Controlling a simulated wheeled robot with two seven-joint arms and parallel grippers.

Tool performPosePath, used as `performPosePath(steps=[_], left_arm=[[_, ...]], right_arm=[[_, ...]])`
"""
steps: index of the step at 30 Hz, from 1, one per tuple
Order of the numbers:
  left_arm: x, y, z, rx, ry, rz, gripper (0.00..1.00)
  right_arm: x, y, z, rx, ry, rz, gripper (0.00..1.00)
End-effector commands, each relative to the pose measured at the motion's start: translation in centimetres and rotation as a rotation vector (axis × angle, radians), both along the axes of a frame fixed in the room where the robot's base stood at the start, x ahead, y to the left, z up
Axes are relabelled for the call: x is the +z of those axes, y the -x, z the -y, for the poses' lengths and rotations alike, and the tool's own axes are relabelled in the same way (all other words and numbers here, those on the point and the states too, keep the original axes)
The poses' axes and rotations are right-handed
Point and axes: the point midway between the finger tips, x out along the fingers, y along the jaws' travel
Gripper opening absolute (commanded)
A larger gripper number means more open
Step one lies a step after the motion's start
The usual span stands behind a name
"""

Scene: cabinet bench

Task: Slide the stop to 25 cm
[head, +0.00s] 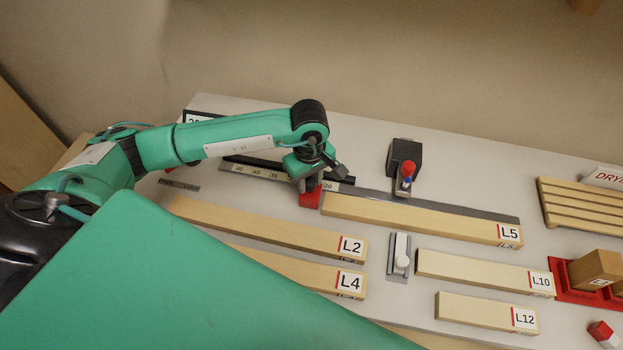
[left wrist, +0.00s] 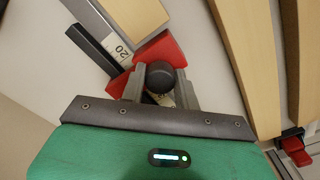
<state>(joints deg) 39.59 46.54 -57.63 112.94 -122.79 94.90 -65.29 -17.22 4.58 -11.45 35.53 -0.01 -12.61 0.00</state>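The red stop (head: 310,198) sits on the scale rail (head: 262,172), just left of the 20 label in the head view. Labels 45, 40 and 35 show farther left; the marks under the gripper are hidden, so its exact reading cannot be told. My left gripper (head: 312,178) is down over the stop. In the left wrist view its fingers (left wrist: 158,85) lie on both sides of the stop's dark round knob (left wrist: 160,75) and appear to touch it. The stop's red body (left wrist: 162,48) shows around them. My right gripper is not in view.
Board L5 (head: 420,218) lies along the rail with its left end close to the stop. Boards L2 (head: 270,228), L4, L10 (head: 470,268) and L12 lie nearer. A black device with a red knob (head: 407,168) stands behind L5. A grey clamp (head: 400,260) stands between boards.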

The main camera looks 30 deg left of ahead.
Motion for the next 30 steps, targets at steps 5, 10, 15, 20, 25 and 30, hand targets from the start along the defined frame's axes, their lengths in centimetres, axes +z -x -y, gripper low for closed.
performPosePath(steps=[5, 10, 15, 20, 25, 30], left_arm=[[0.0, 0.0, 0.0, 0.0, 0.0, 0.0, 0.18], [-0.1, 0.1, -0.6, 0.001, -0.002, 0.0, 0.18], [-0.2, 0.4, -1.6, 0.003, -0.003, -0.001, 0.18], [-0.2, 0.7, -2.5, 0.001, -0.001, 0.0, 0.18], [-0.2, 0.9, -3.5, 0.001, -0.002, -0.001, 0.18], [-0.2, 1.1, -4.5, 0.002, -0.002, -0.001, 0.18]], right_arm=[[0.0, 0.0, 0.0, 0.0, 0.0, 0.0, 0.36], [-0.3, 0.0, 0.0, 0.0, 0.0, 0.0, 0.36], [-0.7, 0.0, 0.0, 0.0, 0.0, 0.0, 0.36], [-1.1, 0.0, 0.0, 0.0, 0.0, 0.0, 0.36], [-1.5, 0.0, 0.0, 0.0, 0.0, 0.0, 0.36], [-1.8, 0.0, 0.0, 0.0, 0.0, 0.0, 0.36]])
